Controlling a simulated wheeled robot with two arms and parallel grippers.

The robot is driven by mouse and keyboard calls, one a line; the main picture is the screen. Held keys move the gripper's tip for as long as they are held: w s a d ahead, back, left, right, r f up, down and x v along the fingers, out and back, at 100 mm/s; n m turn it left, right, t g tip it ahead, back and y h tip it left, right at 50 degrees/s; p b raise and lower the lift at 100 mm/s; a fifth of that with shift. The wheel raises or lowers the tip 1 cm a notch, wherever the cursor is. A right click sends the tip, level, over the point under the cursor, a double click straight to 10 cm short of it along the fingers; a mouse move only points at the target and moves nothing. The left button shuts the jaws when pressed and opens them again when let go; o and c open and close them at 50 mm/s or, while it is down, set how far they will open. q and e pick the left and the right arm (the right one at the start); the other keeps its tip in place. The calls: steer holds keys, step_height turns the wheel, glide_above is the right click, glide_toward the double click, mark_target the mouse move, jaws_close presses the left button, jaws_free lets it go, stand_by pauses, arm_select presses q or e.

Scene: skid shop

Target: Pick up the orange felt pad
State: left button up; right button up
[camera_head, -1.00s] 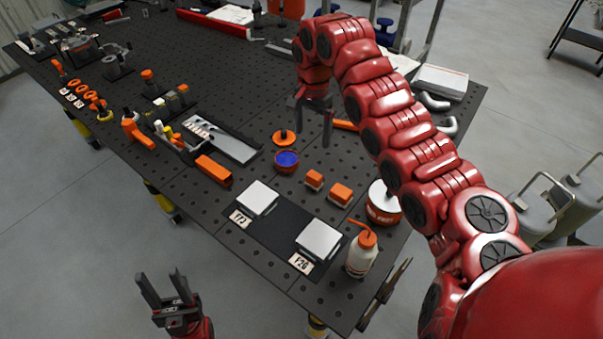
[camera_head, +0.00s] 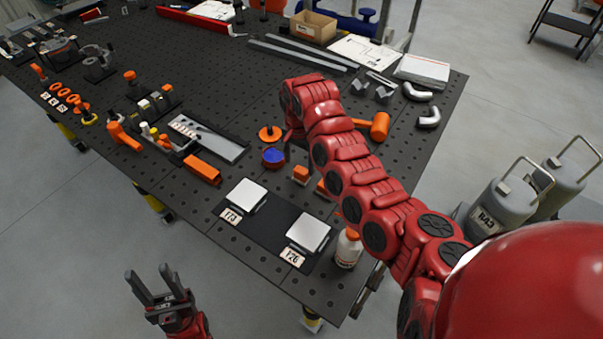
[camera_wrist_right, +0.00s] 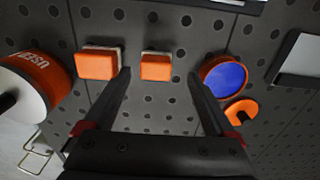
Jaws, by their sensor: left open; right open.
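Two small orange blocks with pale bases, which look like felt pads, lie on the black perforated table. One orange pad (camera_head: 300,174) shows in the head view; the second (camera_head: 321,187) is partly hidden by my right arm. In the right wrist view the nearer-to-centre pad (camera_wrist_right: 155,67) appears between the fingertips of my open, empty right gripper (camera_wrist_right: 159,74), and the other pad (camera_wrist_right: 97,65) lies left of the left finger. Whether the fingers touch either cannot be told. My left gripper (camera_head: 154,287) is open and empty, off the table's front edge.
An orange-rimmed blue dish (camera_wrist_right: 224,76) and an orange knobbed disc (camera_wrist_right: 241,112) lie close to the right finger. A white-and-orange can (camera_wrist_right: 38,85) stands at left. Two silver plates (camera_head: 247,196) (camera_head: 308,233) and a white bottle (camera_head: 348,250) are near the front edge.

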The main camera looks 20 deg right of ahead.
mark_target(302, 170)
steer(key=f, duration=0.1)
steer(key=f+p, duration=0.2)
steer(key=shift+s+d+f, duration=0.25)
steer(key=shift+f, duration=0.15)
steer(key=shift+w+f, duration=0.1)
steer(key=shift+f, duration=0.3)
jaws_close()
